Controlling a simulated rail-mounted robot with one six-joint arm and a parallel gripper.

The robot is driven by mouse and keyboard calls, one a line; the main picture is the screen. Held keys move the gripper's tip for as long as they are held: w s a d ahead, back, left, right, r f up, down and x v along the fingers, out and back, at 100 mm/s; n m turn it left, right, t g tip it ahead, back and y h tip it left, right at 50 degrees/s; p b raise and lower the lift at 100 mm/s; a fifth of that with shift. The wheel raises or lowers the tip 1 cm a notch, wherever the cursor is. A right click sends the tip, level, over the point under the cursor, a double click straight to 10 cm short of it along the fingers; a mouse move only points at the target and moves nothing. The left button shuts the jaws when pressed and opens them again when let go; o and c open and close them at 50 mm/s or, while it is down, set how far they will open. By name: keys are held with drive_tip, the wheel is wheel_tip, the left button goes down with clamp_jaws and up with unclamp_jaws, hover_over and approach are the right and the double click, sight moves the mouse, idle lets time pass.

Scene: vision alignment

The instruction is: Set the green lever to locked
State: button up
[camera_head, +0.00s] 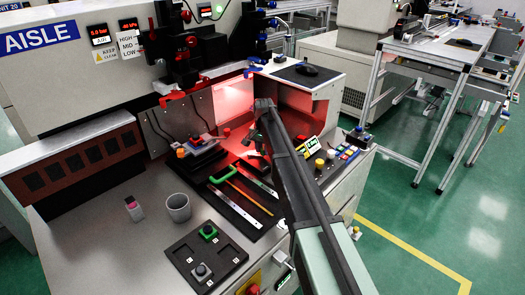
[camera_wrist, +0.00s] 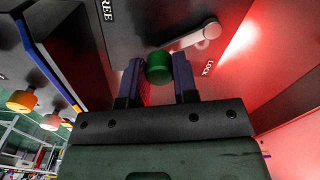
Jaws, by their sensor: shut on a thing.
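The green lever's round knob (camera_wrist: 158,66) shows in the wrist view between the two fingers of my gripper (camera_wrist: 158,84), which is shut on it. The lever's pale grey arm (camera_wrist: 195,36) runs from the knob up and to the right. A "FREE" label (camera_wrist: 107,10) is at the upper left and a "LOCK" label (camera_wrist: 207,68) is to the right; the knob lies between the two. In the head view my gripper (camera_head: 252,146) is at the red-lit bay of the machine; the lever cannot be made out there.
Coloured buttons (camera_head: 345,153) line the right side. Dark walls stand close to my gripper in the wrist view.

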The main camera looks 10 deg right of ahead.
drive_tip(key=w+n, duration=0.1)
drive_tip(key=n, duration=0.1)
drive_tip(key=w+n, duration=0.1)
drive_tip(key=shift+d+n, duration=0.15)
drive_tip(key=shift+n, duration=0.25)
drive_tip(key=w+n, duration=0.1)
drive_tip(key=n, duration=0.1)
drive_tip(key=shift+w+n, duration=0.15)
drive_tip(key=shift+n, duration=0.25)
drive_tip(key=n, duration=0.1)
drive_tip(key=w+n, duration=0.1)
drive_tip(key=n, duration=0.1)
drive_tip(key=shift+w+a, duration=0.25)
drive_tip(key=shift+a, duration=0.15)
drive_tip(key=shift+w+a+n, duration=0.25)
drive_tip(key=shift+n, duration=0.55)
drive_tip(key=shift+w+a+n, duration=0.2)
drive_tip(key=shift+w+n, duration=0.05)
drive_tip(key=shift+n, duration=0.55)
drive_tip(key=o, duration=0.9)
